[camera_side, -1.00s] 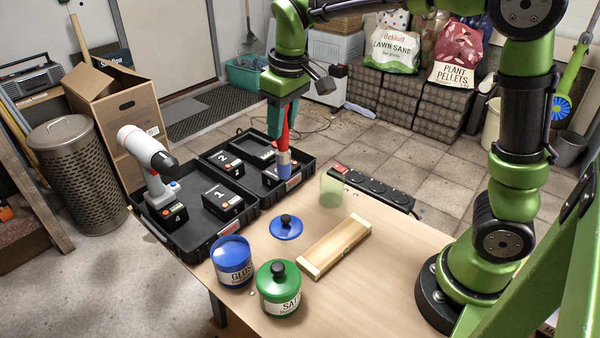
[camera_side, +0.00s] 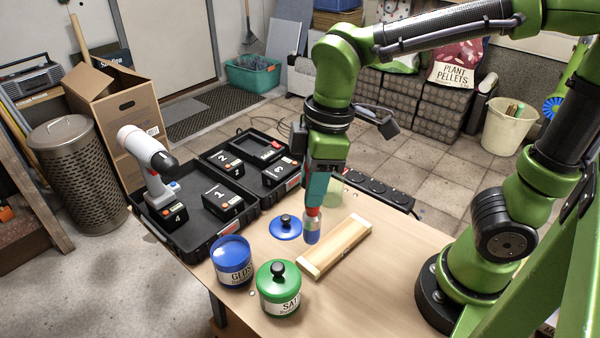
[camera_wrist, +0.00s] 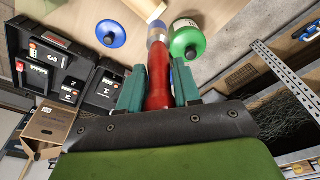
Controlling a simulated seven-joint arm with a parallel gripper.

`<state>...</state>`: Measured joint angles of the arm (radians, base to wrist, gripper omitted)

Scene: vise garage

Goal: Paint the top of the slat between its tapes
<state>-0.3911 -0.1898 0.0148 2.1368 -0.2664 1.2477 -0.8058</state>
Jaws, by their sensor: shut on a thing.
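My gripper (camera_side: 315,200) is shut on the red handle of a brush (camera_side: 311,232), which hangs nearly upright, blue-grey end down. In the wrist view, the red handle (camera_wrist: 158,88) is between the green fingers. The slat (camera_side: 336,246) lies on the bench, bare wood on top, with a pale tape band across each end. The brush tip appears just left of the slat's long edge; its height above the bench is unclear.
A green satin can (camera_side: 279,298) with its lid on stands right of the blue can. A black case (camera_side: 196,247) with a drill (camera_side: 150,165) and numbered black blocks is at left. A translucent cup (camera_side: 333,190) and a power strip (camera_side: 375,190) lie behind.

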